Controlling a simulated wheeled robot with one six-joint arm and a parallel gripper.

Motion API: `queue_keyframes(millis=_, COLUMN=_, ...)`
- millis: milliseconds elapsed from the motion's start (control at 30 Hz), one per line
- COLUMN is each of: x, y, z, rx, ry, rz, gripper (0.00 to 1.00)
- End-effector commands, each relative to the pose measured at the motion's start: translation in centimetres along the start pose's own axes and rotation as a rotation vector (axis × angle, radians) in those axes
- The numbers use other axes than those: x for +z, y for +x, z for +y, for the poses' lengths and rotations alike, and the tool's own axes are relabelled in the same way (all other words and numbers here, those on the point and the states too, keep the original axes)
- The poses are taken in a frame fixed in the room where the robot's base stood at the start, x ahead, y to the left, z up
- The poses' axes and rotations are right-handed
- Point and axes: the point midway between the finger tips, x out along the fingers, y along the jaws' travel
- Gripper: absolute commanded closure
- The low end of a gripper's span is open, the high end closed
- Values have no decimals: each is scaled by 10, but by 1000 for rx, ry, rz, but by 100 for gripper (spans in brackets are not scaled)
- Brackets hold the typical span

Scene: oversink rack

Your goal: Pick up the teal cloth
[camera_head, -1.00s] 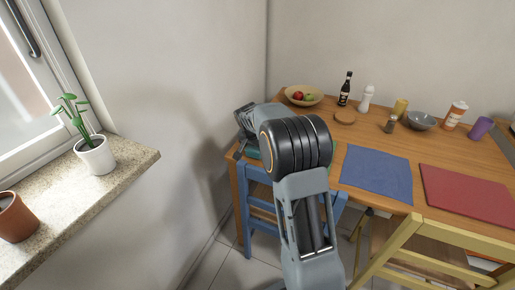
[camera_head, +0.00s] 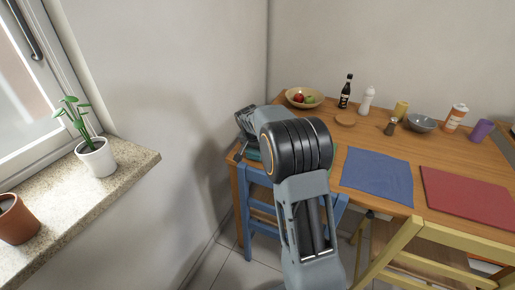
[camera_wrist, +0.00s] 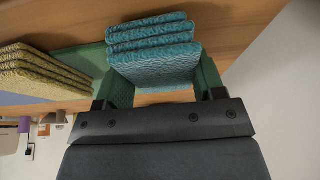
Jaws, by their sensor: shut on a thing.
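The teal cloth (camera_wrist: 155,60) is a folded, ribbed stack in the wrist view. It lies between the two green fingers of my gripper (camera_wrist: 160,82), which is shut on it by its sides. In the head view only a small teal patch of the cloth (camera_head: 252,155) shows at the table's left end. There my gripper (camera_head: 246,140) is mostly hidden behind my own arm. I cannot tell whether the cloth touches the table.
A folded yellow cloth (camera_wrist: 45,72) lies close beside the teal one, near a green mat (camera_wrist: 90,60). A blue chair (camera_head: 262,205) stands at the table's left end. A blue mat (camera_head: 377,176), red mat (camera_head: 468,195) and fruit bowl (camera_head: 304,97) are on the table (camera_head: 330,120).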

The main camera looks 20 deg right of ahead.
Motion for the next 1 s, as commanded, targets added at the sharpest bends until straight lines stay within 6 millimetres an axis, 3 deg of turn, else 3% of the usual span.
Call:
queue_keyframes(millis=167, x=-7, y=-15, z=0, rx=-2, ry=1, rz=3, gripper=60)
queue_keyframes(millis=300, x=-15, y=-37, z=0, rx=-2, ry=1, rz=4, gripper=60)
queue_keyframes(millis=600, x=9, y=-112, z=11, rx=-4, ry=-1, rz=4, gripper=60)
queue_keyframes(millis=800, x=42, y=-142, z=21, rx=-3, ry=-2, rz=3, gripper=60)
queue_keyframes(millis=1000, x=63, y=-164, z=27, rx=-2, ry=-1, rz=2, gripper=60)
